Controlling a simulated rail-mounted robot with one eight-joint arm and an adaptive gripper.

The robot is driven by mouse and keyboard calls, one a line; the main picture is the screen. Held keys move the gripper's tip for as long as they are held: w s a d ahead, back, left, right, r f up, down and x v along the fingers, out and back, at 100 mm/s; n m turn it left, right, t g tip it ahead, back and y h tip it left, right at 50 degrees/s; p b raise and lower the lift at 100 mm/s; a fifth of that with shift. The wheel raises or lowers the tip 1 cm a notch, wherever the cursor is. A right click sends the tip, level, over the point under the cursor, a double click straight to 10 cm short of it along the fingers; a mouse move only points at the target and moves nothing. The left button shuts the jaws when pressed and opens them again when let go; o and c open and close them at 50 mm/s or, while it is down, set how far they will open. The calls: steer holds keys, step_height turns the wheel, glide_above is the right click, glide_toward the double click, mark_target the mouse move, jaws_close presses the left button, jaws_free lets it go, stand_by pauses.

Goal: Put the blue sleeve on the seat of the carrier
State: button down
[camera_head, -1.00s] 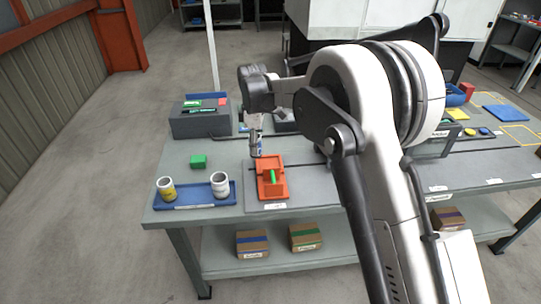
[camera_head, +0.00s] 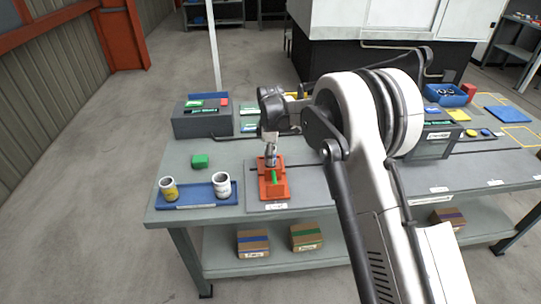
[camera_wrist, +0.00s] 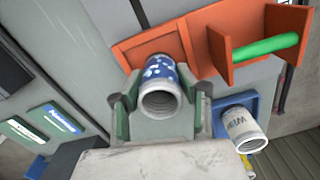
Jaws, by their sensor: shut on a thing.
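The blue sleeve, a short hollow tube with white spots and a grey inside, shows in the wrist view (camera_wrist: 158,68). My gripper (camera_wrist: 160,98) is shut on it, one finger at each side. The orange carrier (camera_head: 274,193) lies at the front of the table and also shows in the wrist view (camera_wrist: 132,51). It has upright plates and a green rod (camera_wrist: 266,46). In the head view my gripper (camera_head: 270,162) is low over the carrier's far end. The sleeve appears over the flat orange part beside the plates; I cannot tell whether it touches.
A grey box (camera_head: 197,124) stands farther back. Table space between the green block and carrier is clear.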

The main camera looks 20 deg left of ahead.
steer(key=shift+f, duration=0.2)
steer(key=c, duration=1.2)
jaws_free()
steer(key=shift+r, duration=0.1)
step_height(320, 180, up, 12)
steer(key=shift+r, duration=0.15)
